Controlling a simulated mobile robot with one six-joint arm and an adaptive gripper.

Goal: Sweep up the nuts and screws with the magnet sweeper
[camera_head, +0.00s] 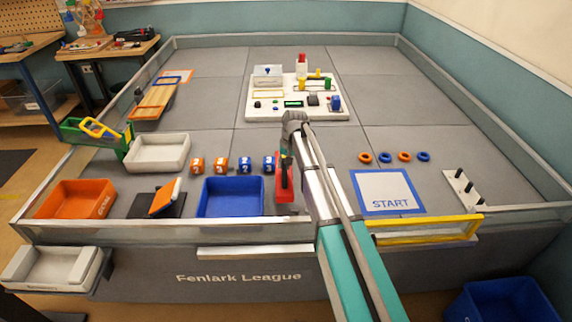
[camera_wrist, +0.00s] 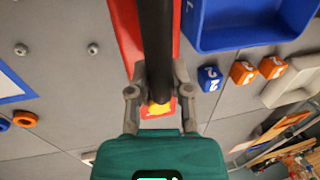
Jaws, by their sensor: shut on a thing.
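The magnet sweeper has a red base (camera_head: 291,197) and an upright black handle (camera_head: 284,174); it stands on the grey mat just right of the blue bin. In the wrist view the red base (camera_wrist: 130,35) lies beyond my fingers. My gripper (camera_wrist: 158,92) is shut on the black handle (camera_wrist: 157,35). Two small grey metal pieces, seemingly nuts or screws, lie on the mat left of the sweeper in the wrist view: one nearer (camera_wrist: 93,49) and one farther left (camera_wrist: 21,49). My arm hides that area in the head view, where I make out no loose pieces.
The blue bin (camera_head: 203,211) is close beside the sweeper, with numbered cubes (camera_head: 245,164) behind it. The START pad (camera_head: 376,207) lies right of my arm, with rings (camera_head: 404,156) behind. A white control board (camera_head: 256,108) stands farther back. An orange bin (camera_head: 48,211) is at left.

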